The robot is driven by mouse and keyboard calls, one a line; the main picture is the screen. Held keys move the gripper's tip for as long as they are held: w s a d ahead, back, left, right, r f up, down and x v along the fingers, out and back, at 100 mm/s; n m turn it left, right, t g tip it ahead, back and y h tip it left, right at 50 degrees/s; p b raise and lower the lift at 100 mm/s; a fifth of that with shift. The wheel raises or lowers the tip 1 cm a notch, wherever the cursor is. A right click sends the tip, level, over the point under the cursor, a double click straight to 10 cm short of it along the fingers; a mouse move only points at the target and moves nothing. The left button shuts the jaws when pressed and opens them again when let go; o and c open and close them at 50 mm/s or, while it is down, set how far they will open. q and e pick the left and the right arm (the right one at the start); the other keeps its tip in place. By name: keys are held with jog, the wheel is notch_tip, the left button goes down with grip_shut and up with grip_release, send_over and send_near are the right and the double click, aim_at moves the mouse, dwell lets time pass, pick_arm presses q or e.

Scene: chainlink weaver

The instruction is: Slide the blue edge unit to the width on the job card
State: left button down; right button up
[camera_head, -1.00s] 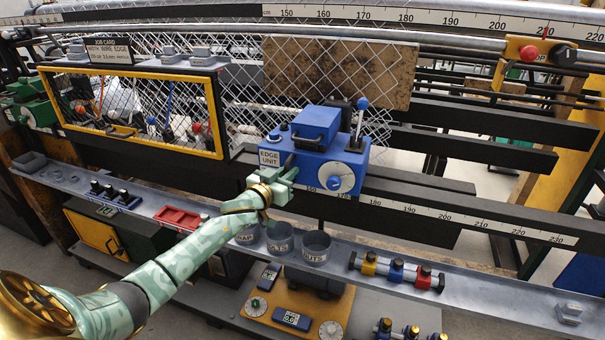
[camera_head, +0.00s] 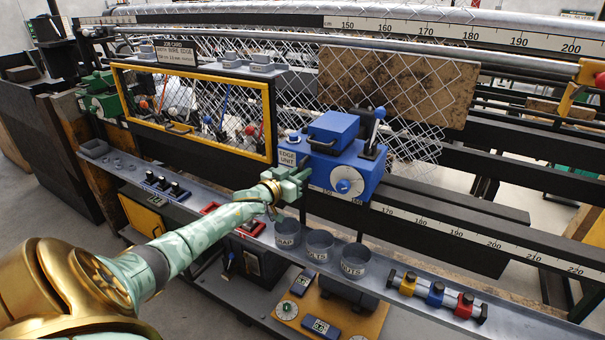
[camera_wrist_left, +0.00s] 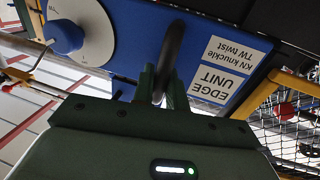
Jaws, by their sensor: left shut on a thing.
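The blue edge unit (camera_head: 335,160) sits on the black rail at the front of the machine, with a white dial on its front and a blue-knobbed lever on top. My left gripper (camera_head: 291,184) is at its lower left front. In the left wrist view, my left gripper (camera_wrist_left: 162,85) is shut on the unit's black handle (camera_wrist_left: 171,50), beside the EDGE UNIT label (camera_wrist_left: 218,82). A lower scale (camera_head: 480,238) runs right from the unit, with 170 just past its right side. The job card (camera_head: 177,52) stands at upper left; its width is too small to read. My right gripper is out of view.
A yellow-framed mesh guard (camera_head: 195,115) stands left of the unit. Below, a grey shelf holds several cups (camera_head: 320,245), a red tray (camera_head: 232,218) and colored clamps (camera_head: 436,294). The rail right of the unit is clear.

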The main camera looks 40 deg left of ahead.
pick_arm(q)
jog(key=c, duration=1.6)
grip_release()
jog(key=shift+a+r, duration=0.1)
jog(key=shift+a, duration=0.15)
jog(key=shift+c, duration=0.2)
jog(key=shift+o, duration=0.7)
jog(key=shift+s+a, duration=0.1)
jog(key=shift+a, duration=0.05)
jog(key=shift+s+d, duration=0.2)
jog(key=shift+s, duration=0.05)
jog(key=s+p, duration=0.3)
jog(key=s, duration=1.3)
jog(key=shift+d, duration=0.15)
jog(key=shift+w, duration=0.1)
